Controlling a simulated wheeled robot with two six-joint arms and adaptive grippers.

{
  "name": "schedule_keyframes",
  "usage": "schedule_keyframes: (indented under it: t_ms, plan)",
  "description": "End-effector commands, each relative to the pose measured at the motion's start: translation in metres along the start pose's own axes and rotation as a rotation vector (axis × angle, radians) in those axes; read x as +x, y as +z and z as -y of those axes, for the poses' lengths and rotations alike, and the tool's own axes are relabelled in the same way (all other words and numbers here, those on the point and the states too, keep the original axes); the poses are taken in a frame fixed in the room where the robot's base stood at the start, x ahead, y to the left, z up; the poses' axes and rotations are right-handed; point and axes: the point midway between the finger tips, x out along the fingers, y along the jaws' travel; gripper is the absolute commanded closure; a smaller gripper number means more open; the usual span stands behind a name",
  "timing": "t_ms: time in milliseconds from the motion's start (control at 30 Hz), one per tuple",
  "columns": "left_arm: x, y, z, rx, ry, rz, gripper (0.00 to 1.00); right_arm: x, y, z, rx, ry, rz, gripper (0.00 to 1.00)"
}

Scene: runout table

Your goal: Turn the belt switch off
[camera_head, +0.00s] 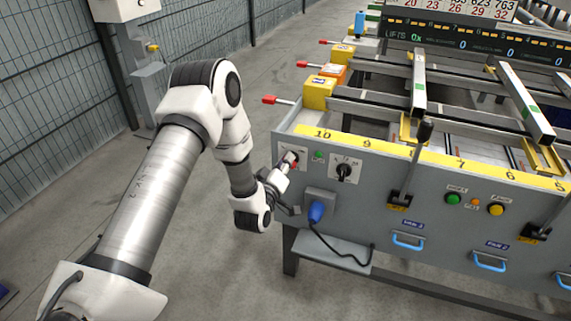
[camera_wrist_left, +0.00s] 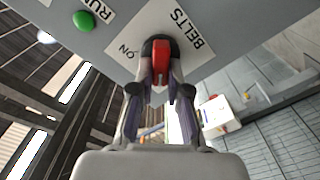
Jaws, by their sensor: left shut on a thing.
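The belt switch is a red handle (camera_wrist_left: 160,62) on a dark round base, on a white plate (camera_wrist_left: 190,45) marked BELTS and ON in the left wrist view. In the head view the red switch (camera_head: 290,158) shows at the left end of the grey front panel. My left gripper (camera_wrist_left: 160,88) is shut on the switch handle, with a finger on each side of it. In the head view my left gripper (camera_head: 285,168) reaches the panel from the left and partly hides the switch. My right gripper is not in view.
A green RUN lamp (camera_wrist_left: 84,21) is beside the switch plate. A black rotary knob (camera_head: 344,172) sits to its right, and a blue plug (camera_head: 317,212) with a cable below. Black levers (camera_head: 424,132) stand along the panel. Open floor (camera_head: 215,285) lies in front.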

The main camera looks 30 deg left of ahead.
Motion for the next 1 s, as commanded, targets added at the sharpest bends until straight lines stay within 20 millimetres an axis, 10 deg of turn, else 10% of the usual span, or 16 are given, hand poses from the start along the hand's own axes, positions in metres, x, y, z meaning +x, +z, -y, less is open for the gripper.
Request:
schedule_keyframes:
  t_ms: [433, 533, 1000]
  plan:
    - [0.0, 0.001, 0.001, -0.013, -0.001, 0.002, 1.0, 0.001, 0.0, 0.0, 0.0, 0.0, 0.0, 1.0]
    - [0.0, 0.001, 0.001, -0.012, -0.001, 0.002, 0.59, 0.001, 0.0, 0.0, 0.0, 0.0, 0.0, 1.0]
    - [-0.023, 0.001, 0.001, -0.012, -0.003, 0.003, 0.59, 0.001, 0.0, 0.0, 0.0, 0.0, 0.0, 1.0]
